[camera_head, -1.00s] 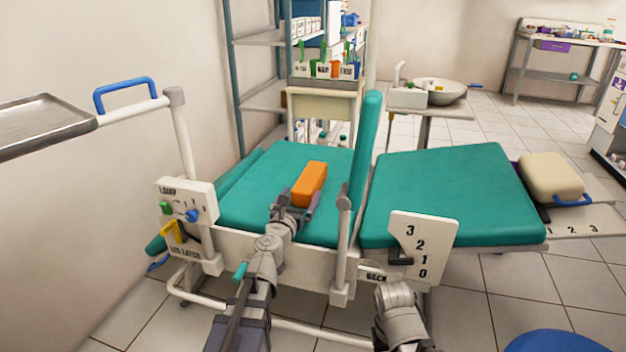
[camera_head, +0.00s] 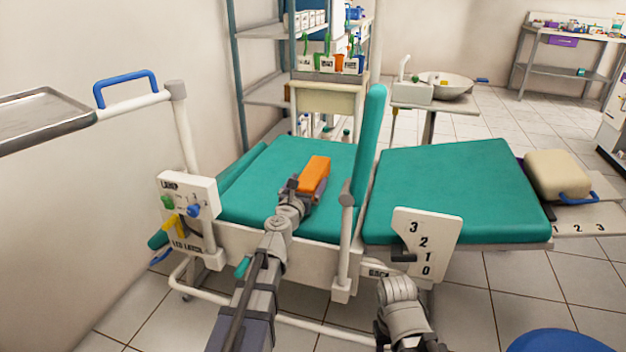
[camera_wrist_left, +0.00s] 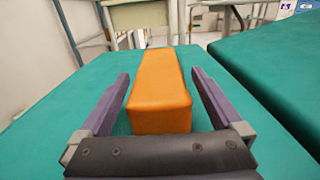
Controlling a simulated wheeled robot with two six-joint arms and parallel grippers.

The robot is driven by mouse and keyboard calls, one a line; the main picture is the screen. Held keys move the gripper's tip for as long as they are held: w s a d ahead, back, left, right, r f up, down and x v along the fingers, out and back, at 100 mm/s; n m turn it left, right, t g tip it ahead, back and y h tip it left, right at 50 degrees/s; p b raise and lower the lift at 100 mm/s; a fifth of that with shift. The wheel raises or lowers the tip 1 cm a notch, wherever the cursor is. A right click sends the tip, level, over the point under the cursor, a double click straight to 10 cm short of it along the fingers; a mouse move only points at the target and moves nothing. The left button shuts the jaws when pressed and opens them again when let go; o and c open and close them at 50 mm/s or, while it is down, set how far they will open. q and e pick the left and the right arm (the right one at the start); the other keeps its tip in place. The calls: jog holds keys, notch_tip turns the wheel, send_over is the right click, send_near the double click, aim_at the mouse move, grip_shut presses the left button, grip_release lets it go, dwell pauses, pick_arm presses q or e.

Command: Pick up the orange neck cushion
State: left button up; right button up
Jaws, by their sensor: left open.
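The orange neck cushion (camera_head: 314,173) is a long block lying on the left section of the green dental chair (camera_head: 262,200). In the left wrist view the cushion (camera_wrist_left: 160,92) lies lengthwise, pointing away from me. My left gripper (camera_head: 303,186) is at the cushion's near end. In the left wrist view its two purple fingers (camera_wrist_left: 160,95) are open, one on each side of the near part of the cushion, with green pad showing in the gaps. My right arm shows at the bottom of the head view, but its gripper fingers are not visible.
An upright green panel (camera_head: 369,145) stands just right of the cushion. A post with a white lamp control box (camera_head: 188,196) stands at the left, and a metal tray (camera_head: 40,118) is at the far left. A beige cushion (camera_head: 556,174) lies at the right end.

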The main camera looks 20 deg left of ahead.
aim_at(311, 175)
pick_arm(q)
jog(key=w, duration=0.4)
jog(key=shift+s, duration=0.1)
jog(key=shift+c, duration=0.2)
jog(key=c, duration=1.2)
